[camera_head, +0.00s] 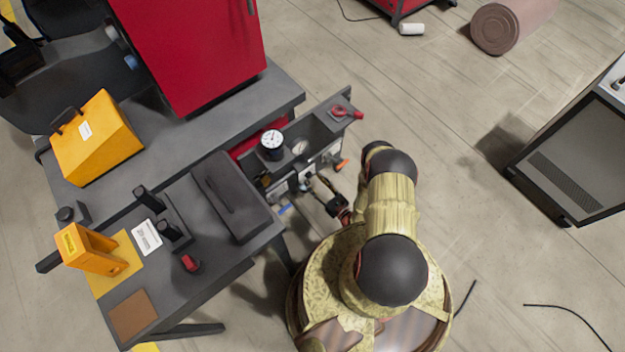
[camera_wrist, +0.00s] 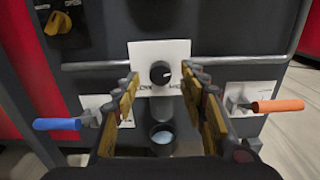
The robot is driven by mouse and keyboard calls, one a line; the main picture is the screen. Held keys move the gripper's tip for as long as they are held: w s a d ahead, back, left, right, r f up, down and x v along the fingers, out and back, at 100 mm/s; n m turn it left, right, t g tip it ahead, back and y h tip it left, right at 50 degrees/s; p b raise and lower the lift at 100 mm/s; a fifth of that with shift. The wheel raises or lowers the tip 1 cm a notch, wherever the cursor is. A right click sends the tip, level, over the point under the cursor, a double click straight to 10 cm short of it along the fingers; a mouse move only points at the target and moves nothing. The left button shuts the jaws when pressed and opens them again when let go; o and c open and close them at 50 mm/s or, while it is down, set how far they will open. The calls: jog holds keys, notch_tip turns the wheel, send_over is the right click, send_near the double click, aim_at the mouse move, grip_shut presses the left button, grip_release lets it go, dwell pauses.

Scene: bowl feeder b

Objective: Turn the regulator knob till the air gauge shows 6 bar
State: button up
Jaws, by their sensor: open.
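In the wrist view a black round regulator knob (camera_wrist: 160,73) with a pale pointer mark sits on a white labelled plate (camera_wrist: 148,52). My gripper (camera_wrist: 161,78) is open and faces the plate, one finger on each side of the knob as seen from the wrist. Gaps show between the fingers and the knob; how far the tips are from the plate is hard to tell. In the head view the air gauge (camera_head: 271,140) has a white dial, too small to read. My gripper (camera_head: 334,206) shows there in front of the unit; the knob is hidden.
A blue-handled lever (camera_wrist: 57,124) is left of my fingers and an orange-handled one (camera_wrist: 277,106) is right. A grey rail (camera_wrist: 240,60) crosses behind. A yellow rotary switch (camera_wrist: 58,22) is upper left.

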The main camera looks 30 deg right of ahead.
jog(key=shift+w+a, duration=0.2)
jog(key=shift+w, duration=0.75)
jog(key=shift+c, duration=1)
grip_shut()
